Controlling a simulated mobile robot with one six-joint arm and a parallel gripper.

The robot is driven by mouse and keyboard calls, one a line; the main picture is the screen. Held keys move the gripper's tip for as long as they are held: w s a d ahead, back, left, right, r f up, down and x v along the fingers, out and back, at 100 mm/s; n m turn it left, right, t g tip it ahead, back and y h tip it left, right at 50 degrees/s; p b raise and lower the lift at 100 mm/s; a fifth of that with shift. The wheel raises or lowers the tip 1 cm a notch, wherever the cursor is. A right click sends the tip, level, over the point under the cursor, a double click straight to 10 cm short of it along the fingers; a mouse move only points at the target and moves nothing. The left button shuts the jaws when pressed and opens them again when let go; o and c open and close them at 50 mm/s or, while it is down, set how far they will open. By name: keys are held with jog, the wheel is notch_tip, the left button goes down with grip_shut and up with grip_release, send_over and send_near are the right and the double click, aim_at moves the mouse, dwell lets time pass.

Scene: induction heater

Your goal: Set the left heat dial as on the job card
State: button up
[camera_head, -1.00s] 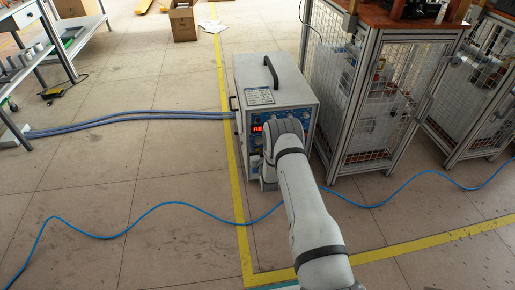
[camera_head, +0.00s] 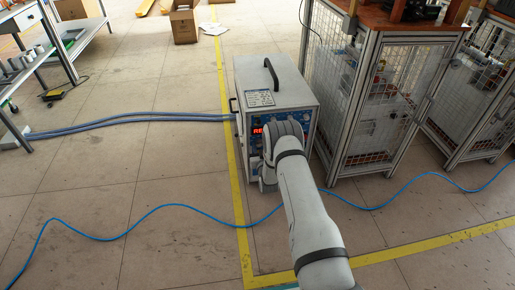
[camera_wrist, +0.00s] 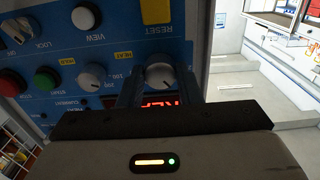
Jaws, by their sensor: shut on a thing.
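The induction heater (camera_head: 277,84) is a grey box with a black top handle. A white printed card (camera_head: 260,99) lies on its top; its text is too small to read. In the wrist view the blue front panel appears upside down. A pale round heat dial (camera_wrist: 160,74) sits between the fingers of my gripper (camera_wrist: 160,88), which is shut on it. A second pale dial (camera_wrist: 92,77) is beside it to the left, apart from the fingers. The red display (camera_wrist: 160,103) is partly hidden by my gripper; its reading is unclear.
The panel also has a green button (camera_wrist: 46,79), a red button (camera_wrist: 12,83), a VIEW knob (camera_wrist: 85,18) and a yellow RESET key (camera_wrist: 156,10). A caged workbench (camera_head: 370,100) stands close right of the heater. Blue hoses (camera_head: 130,117) and a cable (camera_head: 150,212) cross the floor.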

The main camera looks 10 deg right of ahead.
jog(key=shift+a+f+m+b, duration=0.15)
jog(key=shift+m+b, duration=0.55)
jog(key=shift+m, duration=0.8)
jog(key=m+b, duration=0.1)
jog(key=m, duration=0.3)
jog(key=shift+m, duration=0.3)
jog(key=m+b, duration=0.2)
jog(key=m, duration=0.2)
jog(key=shift+r+m+b, duration=0.15)
jog(key=shift+m+b, duration=0.05)
jog(key=shift+m, duration=0.8)
jog(key=shift+r+m+b, duration=0.1)
jog(key=shift+m+b, duration=0.1)
jog(key=shift+m, duration=0.8)
jog(key=o, duration=1)
jog(key=shift+s, duration=0.1)
jog(key=s+p, duration=0.3)
jog(key=s, duration=0.4)
jog(key=shift+s, duration=0.25)
